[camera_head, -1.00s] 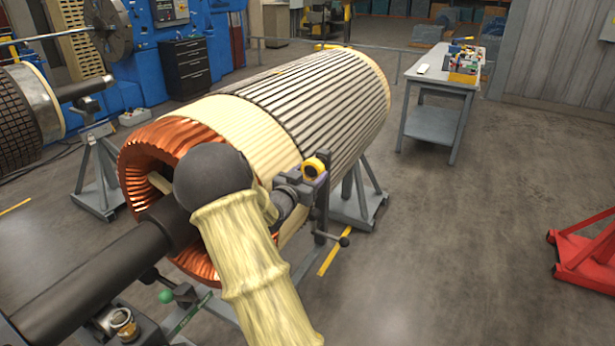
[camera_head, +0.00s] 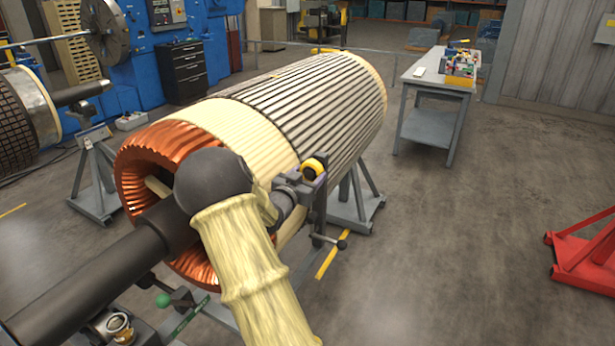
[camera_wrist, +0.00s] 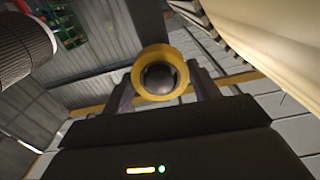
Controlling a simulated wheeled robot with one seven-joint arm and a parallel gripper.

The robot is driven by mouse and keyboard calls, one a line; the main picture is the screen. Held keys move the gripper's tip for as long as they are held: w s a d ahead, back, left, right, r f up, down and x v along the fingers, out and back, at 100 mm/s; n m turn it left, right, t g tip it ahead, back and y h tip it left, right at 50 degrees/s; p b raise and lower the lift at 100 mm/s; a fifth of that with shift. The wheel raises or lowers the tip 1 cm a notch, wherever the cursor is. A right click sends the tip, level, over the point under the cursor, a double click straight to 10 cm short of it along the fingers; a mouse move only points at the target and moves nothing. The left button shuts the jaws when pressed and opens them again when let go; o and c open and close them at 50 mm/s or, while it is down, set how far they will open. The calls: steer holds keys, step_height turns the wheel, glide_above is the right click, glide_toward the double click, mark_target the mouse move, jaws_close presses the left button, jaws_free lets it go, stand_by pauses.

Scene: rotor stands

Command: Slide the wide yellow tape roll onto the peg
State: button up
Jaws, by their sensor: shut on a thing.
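The yellow tape roll (camera_head: 313,167) is at the end of my gripper (camera_head: 307,178), beside the right side of the big wound rotor. In the wrist view the roll (camera_wrist: 140,82) sits between the two fingers of my gripper (camera_wrist: 160,85), which is shut on it. Its round opening faces the wrist camera. A dark rounded thing shows within the opening; I cannot tell whether it is the peg's end. An upright dark post (camera_head: 320,215) stands just below the gripper in the head view. I cannot pick out the peg for certain.
The large rotor (camera_head: 325,100) with copper windings (camera_head: 135,165) lies close to my arm on grey stands (camera_head: 355,205). A grey table (camera_head: 437,83) with small colourful items stands at the back right. A red stand (camera_head: 585,255) is at the right edge.

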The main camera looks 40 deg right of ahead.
steer(key=shift+x, duration=0.95)
steer(key=o, duration=1)
steer(key=shift+o, duration=0.5)
steer(key=shift+o, duration=1.1)
steer(key=shift+a, duration=0.15)
steer(key=v, duration=0.8)
steer(key=shift+s+a, duration=0.15)
steer(key=shift+a, duration=0.25)
